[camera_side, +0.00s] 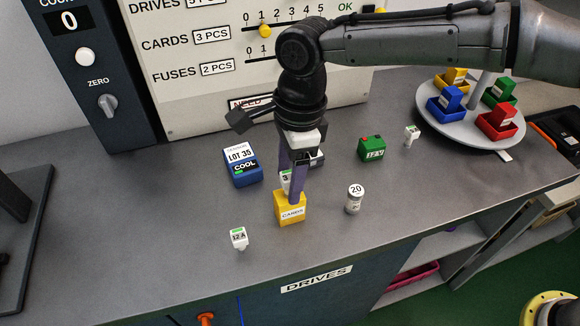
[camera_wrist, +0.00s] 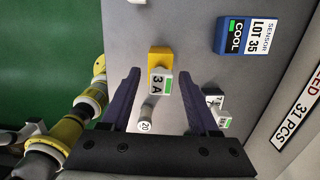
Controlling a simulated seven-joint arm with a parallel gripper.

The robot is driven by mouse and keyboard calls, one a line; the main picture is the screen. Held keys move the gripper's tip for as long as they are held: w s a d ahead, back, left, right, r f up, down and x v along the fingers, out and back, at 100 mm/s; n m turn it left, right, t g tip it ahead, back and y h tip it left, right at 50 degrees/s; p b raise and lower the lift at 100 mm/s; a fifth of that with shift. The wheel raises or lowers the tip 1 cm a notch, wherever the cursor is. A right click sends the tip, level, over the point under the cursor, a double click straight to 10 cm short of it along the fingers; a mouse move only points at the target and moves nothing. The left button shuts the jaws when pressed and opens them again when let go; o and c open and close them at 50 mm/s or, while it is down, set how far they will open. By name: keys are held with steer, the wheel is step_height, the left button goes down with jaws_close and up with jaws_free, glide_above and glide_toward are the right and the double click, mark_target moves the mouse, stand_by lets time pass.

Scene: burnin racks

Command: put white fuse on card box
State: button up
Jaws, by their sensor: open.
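The card box (camera_side: 290,212) is a small yellow box labelled CARDS, standing on the grey bench. A white fuse marked 3 A (camera_wrist: 159,84) with a green stripe appears on top of the card box, which also shows yellow in the wrist view (camera_wrist: 159,56). In the side view the fuse (camera_side: 286,180) is partly hidden by my fingers. My gripper (camera_side: 291,184) points down over the box. Its purple fingers are apart on either side of the fuse, with gaps visible in the wrist view. Another white fuse, marked 12 A (camera_side: 239,238), stands at the front left.
A blue sensor box (camera_side: 242,168) is left of my gripper. A white cylinder marked 20 (camera_side: 354,199) and a green box (camera_side: 371,149) are to the right. A small white fuse-like piece (camera_side: 411,135) stands near the round carousel (camera_side: 451,125). The front-left bench is mostly clear.

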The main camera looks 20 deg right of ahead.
step_height(320, 180, up, 12)
steer(key=d, duration=0.1)
stand_by(0.4)
steer(key=shift+d+r, duration=0.1)
steer(key=s+d+r+n+t, duration=0.1)
steer(key=s+d+r+n, duration=0.15)
steer(key=d, duration=0.55)
steer(key=s+d+r+n+t, duration=0.1)
steer(key=d+n, duration=0.2)
steer(key=d, duration=0.5)
steer(key=s+d+r+n+t, duration=0.1)
steer(key=s+d+r+n, duration=0.15)
steer(key=d, duration=0.65)
steer(key=s+d+f+n+t, duration=0.1)
steer(key=s+d+f+n, duration=0.4)
steer(key=s+d, duration=0.1)
steer(key=s+d+f+n+t+h, duration=0.1)
steer(key=s+d+f+n, duration=0.4)
steer(key=s, duration=0.4)
steer(key=shift+d+f+t, duration=0.3)
steer(key=shift+d+f, duration=0.25)
steer(key=shift+d, duration=0.1)
